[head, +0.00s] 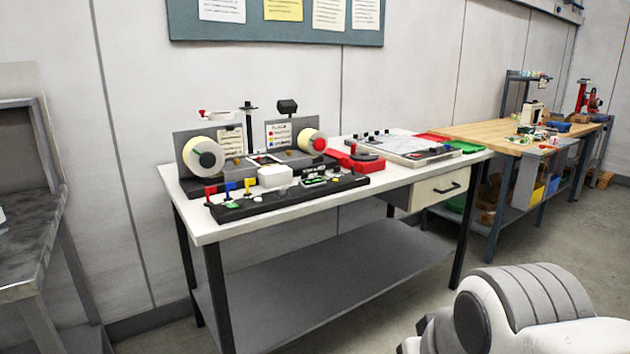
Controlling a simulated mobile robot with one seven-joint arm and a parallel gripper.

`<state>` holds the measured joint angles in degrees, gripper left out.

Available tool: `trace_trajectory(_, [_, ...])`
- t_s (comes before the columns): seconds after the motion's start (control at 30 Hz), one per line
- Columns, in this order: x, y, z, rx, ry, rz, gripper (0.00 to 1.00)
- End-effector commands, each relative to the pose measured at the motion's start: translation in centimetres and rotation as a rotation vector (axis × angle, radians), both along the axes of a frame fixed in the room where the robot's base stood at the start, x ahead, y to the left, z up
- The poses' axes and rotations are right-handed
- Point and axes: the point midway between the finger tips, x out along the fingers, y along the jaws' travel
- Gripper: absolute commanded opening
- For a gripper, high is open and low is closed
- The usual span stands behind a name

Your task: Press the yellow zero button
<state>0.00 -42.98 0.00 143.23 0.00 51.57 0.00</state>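The label rewinder (270,165) stands on a white-topped table, with a label roll (203,158) at its left and a second roll (311,142) with a red hub at its right. A long black control panel (290,196) runs along its front. A small yellow part (248,184) stands on the left of this panel, beside blue and red ones. It is too small to tell whether this is the zero button, and no lettering is readable. My gripper is not in view; only a white and grey part of my arm shows at the lower right, well apart from the table.
The white table (410,178) also holds a red device (358,160) and a flat grey tray-like unit (405,150). A wooden bench (490,133) stands to the right, a grey one (35,250) to the left. Floor is open in front at right.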

Motion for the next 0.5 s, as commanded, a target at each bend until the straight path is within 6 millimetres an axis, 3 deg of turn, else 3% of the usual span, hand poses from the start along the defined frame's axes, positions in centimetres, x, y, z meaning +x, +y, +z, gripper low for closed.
trace_trajectory(0.03, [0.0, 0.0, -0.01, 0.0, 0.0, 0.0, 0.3])
trace_trajectory(0.2, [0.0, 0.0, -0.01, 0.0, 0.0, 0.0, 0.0])
trace_trajectory(0.5, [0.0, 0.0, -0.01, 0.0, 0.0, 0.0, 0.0])
